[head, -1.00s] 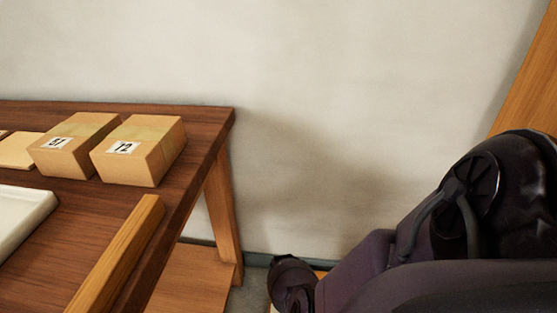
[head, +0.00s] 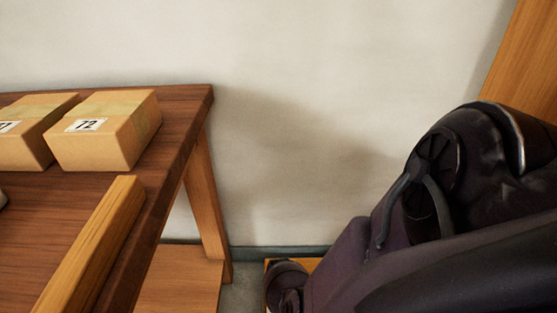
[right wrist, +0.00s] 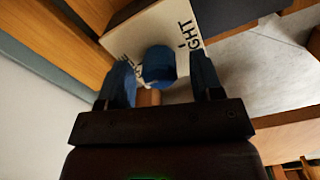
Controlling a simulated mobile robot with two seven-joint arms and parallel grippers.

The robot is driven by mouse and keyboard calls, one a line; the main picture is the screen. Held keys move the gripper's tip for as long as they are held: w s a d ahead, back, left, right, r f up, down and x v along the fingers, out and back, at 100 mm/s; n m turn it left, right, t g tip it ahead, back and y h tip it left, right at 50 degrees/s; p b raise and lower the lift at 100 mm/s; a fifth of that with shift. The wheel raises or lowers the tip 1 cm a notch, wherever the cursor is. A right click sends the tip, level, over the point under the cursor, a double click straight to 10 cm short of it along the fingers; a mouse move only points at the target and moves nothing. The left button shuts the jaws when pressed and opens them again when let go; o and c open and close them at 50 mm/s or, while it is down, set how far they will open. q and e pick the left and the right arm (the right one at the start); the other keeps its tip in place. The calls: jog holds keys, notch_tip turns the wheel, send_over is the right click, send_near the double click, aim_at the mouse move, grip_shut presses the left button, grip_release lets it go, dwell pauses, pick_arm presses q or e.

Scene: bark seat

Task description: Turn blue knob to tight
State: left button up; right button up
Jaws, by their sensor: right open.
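The blue knob (right wrist: 158,66) shows in the right wrist view, in front of a white panel (right wrist: 145,30) with black lettering, of which "GHT" can be read. My right gripper (right wrist: 161,64) is open. Its two dark fingers stand on either side of the knob, with a visible gap on each side. I cannot tell how deep the knob sits between them. In the head view only my right arm shows at the lower right, and the knob and panel are not seen. My left gripper is not in view.
A wooden table (head: 30,228) with a raised edge strip (head: 95,245) stands at the left in the head view. Cardboard boxes, one marked 72 (head: 105,140), lie on it. A pale wall (head: 300,120) is behind. Wooden boards (right wrist: 65,40) lie close around the panel.

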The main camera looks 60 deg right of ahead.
jog(key=c, duration=0.9)
